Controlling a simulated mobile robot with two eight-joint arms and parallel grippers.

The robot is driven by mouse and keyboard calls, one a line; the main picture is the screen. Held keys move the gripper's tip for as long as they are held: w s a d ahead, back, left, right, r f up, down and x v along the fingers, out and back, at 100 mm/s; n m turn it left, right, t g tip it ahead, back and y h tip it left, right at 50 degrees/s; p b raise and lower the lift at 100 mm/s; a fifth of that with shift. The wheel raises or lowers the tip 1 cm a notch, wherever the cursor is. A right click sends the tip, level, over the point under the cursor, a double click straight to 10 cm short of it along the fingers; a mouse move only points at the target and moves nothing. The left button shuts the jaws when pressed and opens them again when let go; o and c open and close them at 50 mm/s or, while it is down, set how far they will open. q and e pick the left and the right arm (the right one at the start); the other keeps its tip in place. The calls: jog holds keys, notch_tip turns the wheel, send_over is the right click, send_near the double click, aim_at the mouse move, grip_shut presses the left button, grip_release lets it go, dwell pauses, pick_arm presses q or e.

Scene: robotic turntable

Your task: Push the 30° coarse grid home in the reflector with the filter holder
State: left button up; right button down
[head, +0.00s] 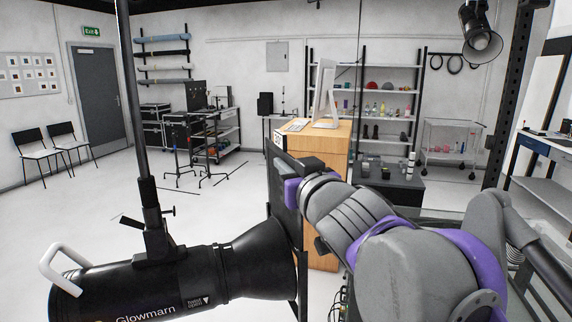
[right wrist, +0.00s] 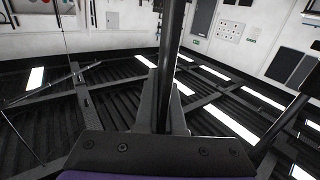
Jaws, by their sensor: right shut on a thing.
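The black reflector (head: 262,258) is the flared front of the black lamp (head: 150,285), which lies nearly level at the lower left of the head view. Its mouth faces right. The filter holder (head: 280,198) is a thin dark plate seen almost edge-on, upright beside the mouth. I cannot tell whether it touches the rim. My right gripper (head: 300,174) is at the holder, its fingertips largely hidden. In the right wrist view the jaws (right wrist: 160,105) are shut on a dark upright bar, apparently the holder's edge. The 30° coarse grid is not visible. My left gripper is out of view.
A black stand pole (head: 137,110) rises above the lamp, and a white handle (head: 65,262) is at its rear. A wooden cabinet (head: 325,235) with a monitor stands behind my right gripper. A low dark table (head: 392,178) stands farther back. The floor left of the lamp is clear.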

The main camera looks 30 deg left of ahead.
jog(key=shift+f+b, duration=0.45)
jog(key=shift+f, duration=0.2)
jog(key=shift+w+f, duration=0.1)
jog(key=shift+f, duration=0.15)
jog(key=shift+w+d+f+b, duration=0.1)
jog(key=shift+w+f+b, duration=0.15)
jog(key=shift+f+b, duration=0.5)
jog(key=shift+w+d+f+b, duration=0.1)
jog(key=shift+w+f+b, duration=0.15)
jog(key=shift+f+b, duration=0.45)
jog(key=c, duration=1.5)
grip_release()
jog(key=shift+f, duration=0.3)
jog(key=o, duration=0.6)
jog(key=shift+a+r, duration=0.1)
jog(key=shift+c, duration=0.2)
jog(key=shift+w+a+p, duration=0.1)
jog(key=shift+p, duration=0.25)
jog(key=shift+f, duration=0.2)
